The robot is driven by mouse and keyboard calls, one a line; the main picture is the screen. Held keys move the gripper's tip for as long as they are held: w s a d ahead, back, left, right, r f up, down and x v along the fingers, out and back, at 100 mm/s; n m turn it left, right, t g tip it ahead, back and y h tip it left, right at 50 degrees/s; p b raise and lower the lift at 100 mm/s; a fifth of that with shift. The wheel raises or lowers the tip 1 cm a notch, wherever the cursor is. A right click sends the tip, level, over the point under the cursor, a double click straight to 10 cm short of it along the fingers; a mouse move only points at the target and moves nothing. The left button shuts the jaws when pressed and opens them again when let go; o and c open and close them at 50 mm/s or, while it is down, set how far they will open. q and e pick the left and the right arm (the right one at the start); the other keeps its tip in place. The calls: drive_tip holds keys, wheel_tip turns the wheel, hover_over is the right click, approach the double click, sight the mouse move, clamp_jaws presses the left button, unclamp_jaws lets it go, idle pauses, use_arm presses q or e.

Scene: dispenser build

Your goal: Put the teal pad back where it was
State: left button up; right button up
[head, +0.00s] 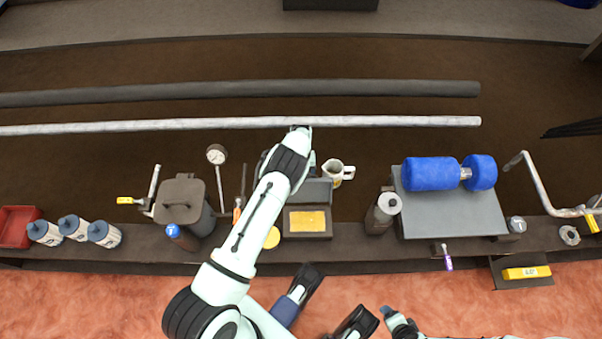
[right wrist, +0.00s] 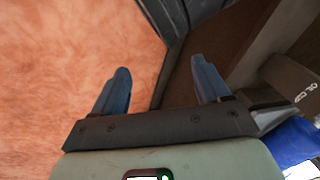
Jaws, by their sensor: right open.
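I cannot make out a teal pad in either view. My left arm reaches across the bench in the head view, and its far end (head: 301,131) is by the pale rail. Its fingers are too small and hidden to tell open from shut or whether they hold anything. My right gripper (head: 386,312) is low in the head view, in front of the bench over the carpet. In the right wrist view its two blue fingers (right wrist: 158,88) are wide apart with nothing between them. A grey open-lidded box (head: 290,233) with a yellow pad (head: 307,221) sits beside the left arm.
A lidded pot (head: 181,200), blue-capped bottles (head: 74,228) and a red tray (head: 16,228) stand left.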

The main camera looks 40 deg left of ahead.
use_arm(q)
drive_tip(key=shift+r, duration=0.1)
use_arm(e)
drive_tip(key=shift+r, duration=0.1)
use_arm(q)
drive_tip(key=shift+r, duration=0.25)
wheel_tip(320, 180, up, 12)
drive_tip(key=w+a+p, duration=0.1)
drive_tip(key=p, duration=0.1)
drive_tip(key=shift+f, duration=0.2)
use_arm(e)
drive_tip(key=shift+g, duration=0.6)
drive_tip(key=s, duration=0.1)
drive_tip(key=s+a+r, duration=0.2)
drive_tip(key=shift+s+r, duration=0.2)
drive_tip(key=shift+s, duration=0.1)
drive_tip(key=shift+r, duration=0.1)
